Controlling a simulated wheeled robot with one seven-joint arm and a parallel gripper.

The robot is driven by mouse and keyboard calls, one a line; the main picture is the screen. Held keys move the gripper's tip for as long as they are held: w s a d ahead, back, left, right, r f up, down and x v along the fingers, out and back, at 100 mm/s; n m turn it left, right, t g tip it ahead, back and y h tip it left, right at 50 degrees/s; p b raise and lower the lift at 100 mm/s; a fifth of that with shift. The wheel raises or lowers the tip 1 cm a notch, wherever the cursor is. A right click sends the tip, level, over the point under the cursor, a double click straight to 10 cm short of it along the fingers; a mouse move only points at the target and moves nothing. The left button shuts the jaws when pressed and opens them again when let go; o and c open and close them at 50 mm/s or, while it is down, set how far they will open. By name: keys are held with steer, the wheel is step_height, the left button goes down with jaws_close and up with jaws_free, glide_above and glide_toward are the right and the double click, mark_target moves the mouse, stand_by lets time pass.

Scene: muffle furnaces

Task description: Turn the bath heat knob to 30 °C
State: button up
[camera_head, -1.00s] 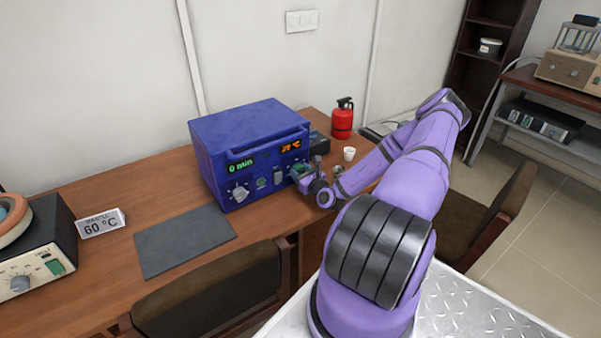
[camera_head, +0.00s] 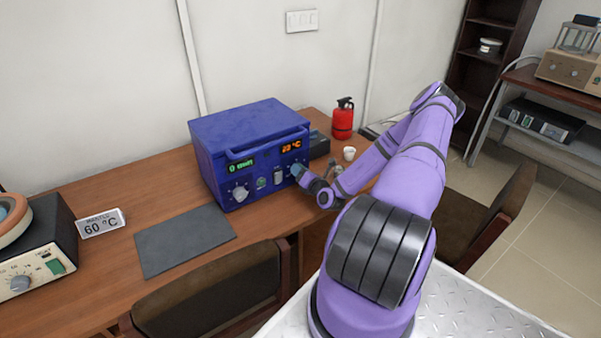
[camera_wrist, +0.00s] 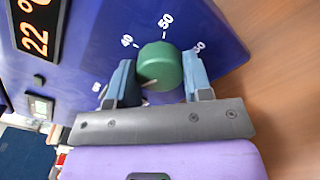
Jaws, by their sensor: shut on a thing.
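The bath is a blue box (camera_head: 250,145) on the wooden table. In the wrist view its heat knob (camera_wrist: 160,63) is green and round, with printed marks around it; 40 and 50 are readable. My gripper (camera_wrist: 160,78) has one blue finger on each side of the knob and is shut on it. A pale pointer line shows at the knob's lower left edge. The orange display (camera_wrist: 36,28) reads 22 °C. In the head view my gripper (camera_head: 299,172) is at the right of the box's front and hides the knob.
A grey mat (camera_head: 185,240), a 60 °C sign (camera_head: 101,223) and a heating mantle (camera_head: 35,250) are to the left. A red extinguisher (camera_head: 342,120) and a white cup (camera_head: 349,153) stand to the right. Chairs are at the table's front.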

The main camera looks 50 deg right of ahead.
steer(key=shift+m, duration=0.6)
steer(key=o, duration=0.9)
steer(key=shift+s, duration=0.15)
steer(key=v, duration=1)
steer(key=shift+s, duration=0.3)
